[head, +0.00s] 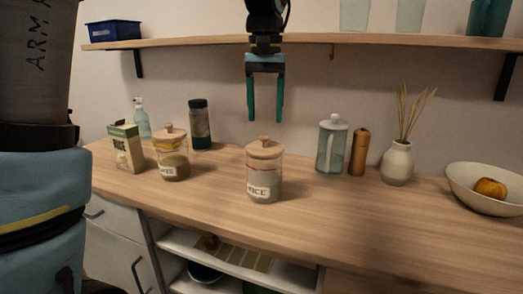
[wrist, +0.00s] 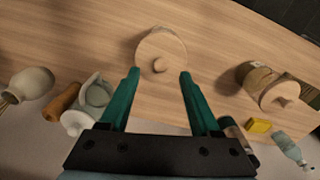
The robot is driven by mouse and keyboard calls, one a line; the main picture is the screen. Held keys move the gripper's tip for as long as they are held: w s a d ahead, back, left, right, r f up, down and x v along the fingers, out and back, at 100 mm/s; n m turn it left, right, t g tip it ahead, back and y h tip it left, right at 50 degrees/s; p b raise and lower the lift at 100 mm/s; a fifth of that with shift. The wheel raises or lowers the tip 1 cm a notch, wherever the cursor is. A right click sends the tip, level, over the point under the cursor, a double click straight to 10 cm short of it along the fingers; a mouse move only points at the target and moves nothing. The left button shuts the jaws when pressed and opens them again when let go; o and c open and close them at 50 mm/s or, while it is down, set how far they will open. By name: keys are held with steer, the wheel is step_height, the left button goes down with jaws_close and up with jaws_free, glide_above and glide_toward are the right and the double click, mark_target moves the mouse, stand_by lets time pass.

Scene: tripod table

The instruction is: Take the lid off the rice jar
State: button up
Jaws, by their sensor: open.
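The rice jar (head: 264,185) is clear glass with pale contents and a label reading "RICE", upright on the counter near the middle in the head view. Its round wooden lid (head: 264,149) with a small knob sits on top; the lid also shows in the wrist view (wrist: 160,55), just beyond the fingertips. My gripper (head: 265,118) is open and empty, with two green fingers pointing down above the lid and apart from it. In the wrist view my gripper (wrist: 158,73) has its fingertips to either side of the lid's near edge. The jar's body is mostly hidden there.
A second wooden-lidded jar (head: 173,168), a carton (head: 126,148) and a dark bottle (head: 200,125) stand left. A wall shelf (head: 380,40) runs above. The front counter is clear.

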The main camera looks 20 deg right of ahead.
mark_target(264, 136)
steer(key=shift+w+f+p, duration=0.15)
steer(key=shift+f, duration=1.35)
steer(key=shift+w+f+p, duration=0.1)
steer(key=shift+f+p, duration=0.05)
steer(key=shift+f, duration=1.3)
jaws_close()
